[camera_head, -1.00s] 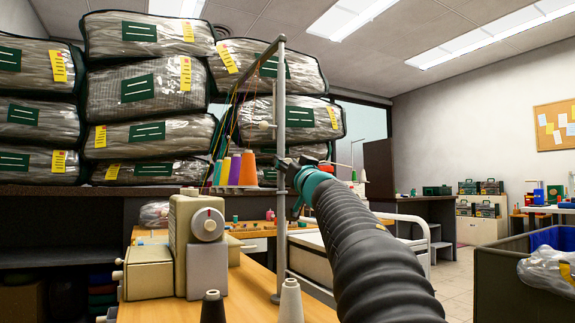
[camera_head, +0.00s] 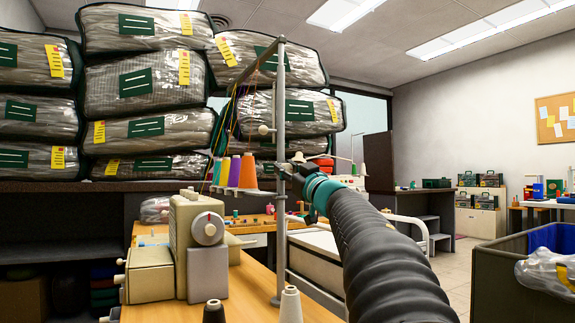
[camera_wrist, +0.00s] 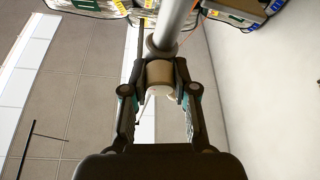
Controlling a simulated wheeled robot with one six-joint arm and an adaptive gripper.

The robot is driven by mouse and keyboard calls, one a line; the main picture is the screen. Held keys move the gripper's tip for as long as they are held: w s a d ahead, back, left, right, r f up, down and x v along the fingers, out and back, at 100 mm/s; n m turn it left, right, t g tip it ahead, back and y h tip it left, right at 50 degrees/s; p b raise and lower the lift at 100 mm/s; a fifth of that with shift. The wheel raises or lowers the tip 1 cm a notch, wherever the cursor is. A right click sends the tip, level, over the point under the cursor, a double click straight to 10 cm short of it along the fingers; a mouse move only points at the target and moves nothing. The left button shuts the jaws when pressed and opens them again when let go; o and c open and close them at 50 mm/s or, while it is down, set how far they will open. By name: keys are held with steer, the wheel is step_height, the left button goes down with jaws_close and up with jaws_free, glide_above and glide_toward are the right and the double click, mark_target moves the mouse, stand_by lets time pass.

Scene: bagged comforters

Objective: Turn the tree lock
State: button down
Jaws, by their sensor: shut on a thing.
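The thread tree is a grey upright pole (camera_head: 280,105) with a crossarm and coloured threads, standing at the edge of the sewing table. In the wrist view the pole (camera_wrist: 174,22) runs up from a collar, with a beige cylindrical lock knob (camera_wrist: 159,74) below it. My gripper (camera_wrist: 159,92) is shut on this lock knob, with one finger on each side. In the head view my gripper (camera_head: 292,172) is at the pole about mid-height, and it mostly hides the lock.
A beige sewing machine (camera_head: 187,240) stands left of the pole. A white cone (camera_head: 290,304) stands at the pole's foot. Bagged comforters (camera_head: 150,90) are stacked behind. A grey bin (camera_head: 505,285) is at right.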

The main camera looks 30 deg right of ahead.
steer(key=c, duration=0.9)
jaws_free()
steer(key=shift+s, duration=0.1)
steer(key=v, duration=1.2)
